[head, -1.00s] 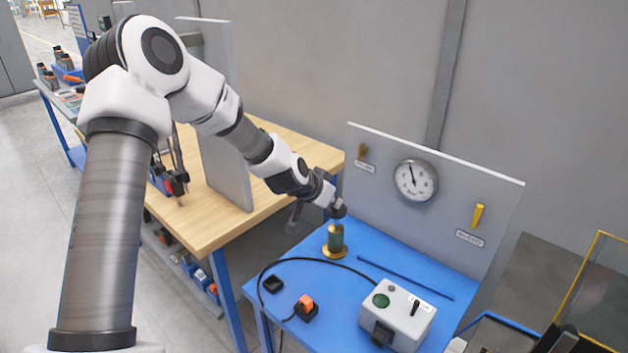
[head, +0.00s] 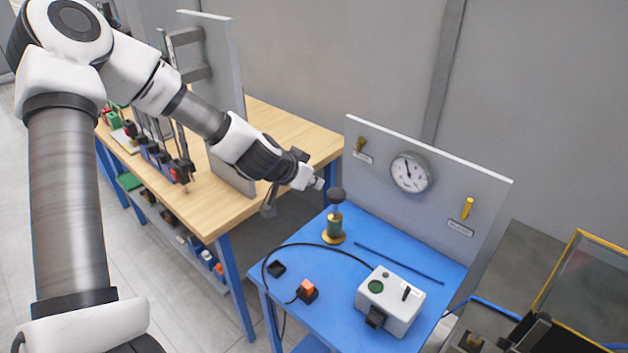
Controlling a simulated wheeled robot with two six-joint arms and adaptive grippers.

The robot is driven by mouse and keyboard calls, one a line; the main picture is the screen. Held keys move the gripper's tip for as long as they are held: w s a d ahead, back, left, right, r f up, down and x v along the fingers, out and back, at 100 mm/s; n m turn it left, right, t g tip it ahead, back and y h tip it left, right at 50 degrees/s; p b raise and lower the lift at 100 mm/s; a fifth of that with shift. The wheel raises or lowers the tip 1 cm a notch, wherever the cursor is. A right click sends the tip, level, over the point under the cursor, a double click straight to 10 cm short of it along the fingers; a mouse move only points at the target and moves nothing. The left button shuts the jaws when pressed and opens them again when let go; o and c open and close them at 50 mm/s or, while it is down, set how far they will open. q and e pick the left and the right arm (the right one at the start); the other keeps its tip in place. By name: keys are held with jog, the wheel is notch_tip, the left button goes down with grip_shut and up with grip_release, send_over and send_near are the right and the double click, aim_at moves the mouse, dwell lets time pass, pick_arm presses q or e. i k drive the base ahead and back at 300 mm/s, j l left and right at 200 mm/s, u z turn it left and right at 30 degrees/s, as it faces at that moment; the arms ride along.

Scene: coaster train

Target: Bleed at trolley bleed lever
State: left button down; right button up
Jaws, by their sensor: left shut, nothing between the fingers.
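The blue trolley (head: 345,283) carries an upright grey panel with a round gauge (head: 411,173) and two small levers. The brass-coloured lever (head: 361,145) is on the panel's left and the yellow lever (head: 467,208) on its right, tilted slightly from upright. Each has a label too small to read, so I cannot tell which is the bleed lever. My right gripper is not in view.
A wooden bench (head: 260,125) with an upright board stands left. A yellow-edged frame (head: 575,260) stands right.

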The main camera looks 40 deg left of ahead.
aim_at(465, 214)
jog(key=z, duration=1.25)
jog(key=k+j, duration=0.1)
jog(key=k, duration=0.9)
